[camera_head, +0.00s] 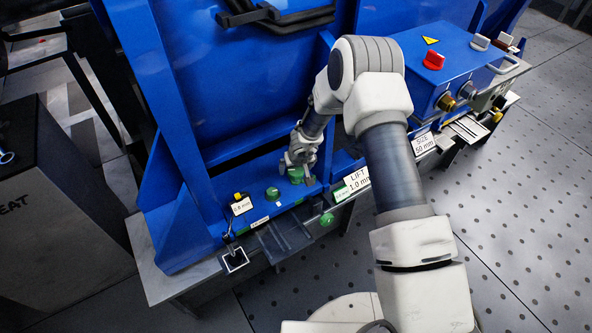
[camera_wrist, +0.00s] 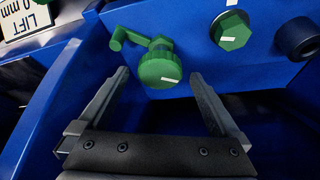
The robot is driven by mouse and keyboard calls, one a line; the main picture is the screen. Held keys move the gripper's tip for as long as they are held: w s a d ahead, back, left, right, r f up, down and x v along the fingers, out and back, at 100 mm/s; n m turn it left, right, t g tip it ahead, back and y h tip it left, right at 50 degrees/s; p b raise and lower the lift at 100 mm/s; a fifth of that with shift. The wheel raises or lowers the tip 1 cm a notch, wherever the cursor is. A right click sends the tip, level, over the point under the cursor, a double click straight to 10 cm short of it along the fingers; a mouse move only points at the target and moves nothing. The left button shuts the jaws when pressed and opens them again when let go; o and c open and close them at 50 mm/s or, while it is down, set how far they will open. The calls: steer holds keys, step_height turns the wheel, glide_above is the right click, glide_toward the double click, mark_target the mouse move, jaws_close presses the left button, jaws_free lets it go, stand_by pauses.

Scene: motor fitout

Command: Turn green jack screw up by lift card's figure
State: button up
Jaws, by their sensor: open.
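A green round knob with a white mark (camera_wrist: 160,68) shows in the wrist view, with a green crank-like handle (camera_wrist: 118,38) beside it. A green hex head with a white mark (camera_wrist: 231,30) sits to its right; I cannot tell for certain which is the jack screw. My gripper (camera_wrist: 160,76) is open, its fingertips on either side of the round knob, with no clear contact. In the head view my gripper (camera_head: 298,164) is over a green part (camera_head: 296,175) on the blue ledge. The lift card (camera_head: 357,180) reads "LIFT 1.0 mm"; it is partly cut off in the wrist view (camera_wrist: 22,18).
Another green head (camera_head: 272,193) and a small card (camera_head: 241,206) are to the left on the ledge. A green ball (camera_head: 327,219) sticks out in front. A blue box with a red knob (camera_head: 433,60) stands right. A black cylinder (camera_wrist: 298,38) is right in the wrist view.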

steer(key=shift+f, duration=0.1)
steer(key=c, duration=1.4)
steer(key=shift+p, duration=0.55)
steer(key=m+p, duration=0.1)
steer(key=p, duration=0.1)
steer(key=m+h+p, duration=0.1)
steer(key=m+p, duration=0.1)
steer(key=p, duration=0.1)
steer(key=shift+s+r, duration=0.1)
steer(key=shift+r, duration=0.25)
steer(key=m+h+p, duration=0.1)
steer(key=m+p, duration=0.1)
steer(key=shift+a+p, duration=0.1)
steer(key=shift+p, duration=0.3)
steer(key=m, duration=0.1)
steer(key=m+h, duration=0.1)
steer(key=shift+f+m+p, duration=0.4)
steer(key=shift+a+m+g+h+b, duration=0.1)
steer(key=shift+m+g+h+b, duration=0.55)
steer(key=shift+m, duration=1.25)
